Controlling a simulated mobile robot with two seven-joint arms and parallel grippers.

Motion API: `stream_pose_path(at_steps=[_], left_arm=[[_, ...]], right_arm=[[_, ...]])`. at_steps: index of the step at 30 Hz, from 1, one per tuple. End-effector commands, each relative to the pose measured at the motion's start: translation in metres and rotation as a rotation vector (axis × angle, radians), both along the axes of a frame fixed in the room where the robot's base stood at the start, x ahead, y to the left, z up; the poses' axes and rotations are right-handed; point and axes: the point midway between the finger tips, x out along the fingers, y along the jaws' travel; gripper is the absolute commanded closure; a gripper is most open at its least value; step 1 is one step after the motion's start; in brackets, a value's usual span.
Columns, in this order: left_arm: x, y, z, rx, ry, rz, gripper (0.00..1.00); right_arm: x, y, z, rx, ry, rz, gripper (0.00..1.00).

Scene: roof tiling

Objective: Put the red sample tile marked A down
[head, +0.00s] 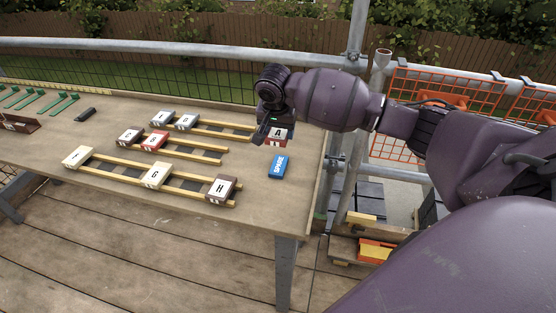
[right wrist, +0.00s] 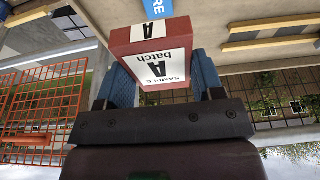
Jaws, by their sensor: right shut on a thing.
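The red sample tile marked A (head: 280,142) shows in the head view near the right end of the table. The right wrist view shows the red tile (right wrist: 125,48) with white labels reading "A" and "SAMPLE A batch". My right gripper (head: 268,132) is shut on it, and its two blue fingers (right wrist: 162,72) grip the tile from both sides. In the head view the gripper partly hides the tile. I cannot tell whether the tile touches the table. My left gripper is not in view.
A blue block marked SPARE (head: 278,167) lies on the table (head: 262,205), just nearer than the held tile. Left of it, wooden battens (head: 190,155) carry several lettered tiles, including a brown H tile (head: 221,190). A scaffold rail and post stand behind and to the right.

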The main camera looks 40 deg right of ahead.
Motion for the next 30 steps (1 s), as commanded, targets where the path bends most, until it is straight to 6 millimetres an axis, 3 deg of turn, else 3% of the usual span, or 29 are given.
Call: stream_pose_path(at_steps=[1,6,14,24,30], left_arm=[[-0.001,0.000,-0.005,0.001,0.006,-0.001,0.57],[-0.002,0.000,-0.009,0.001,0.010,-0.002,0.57],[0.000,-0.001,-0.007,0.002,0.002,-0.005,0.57],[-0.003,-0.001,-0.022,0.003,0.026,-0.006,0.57],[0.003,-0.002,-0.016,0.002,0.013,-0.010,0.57]], right_arm=[[0.000,0.000,-0.016,0.000,0.005,0.000,0.67],[0.000,0.000,-0.042,0.000,0.004,-0.001,0.67],[0.000,0.000,-0.055,0.000,0.001,-0.001,0.67],[0.000,0.000,-0.104,-0.001,0.004,-0.001,0.67],[0.000,0.000,-0.106,-0.001,-0.001,-0.001,0.67]])
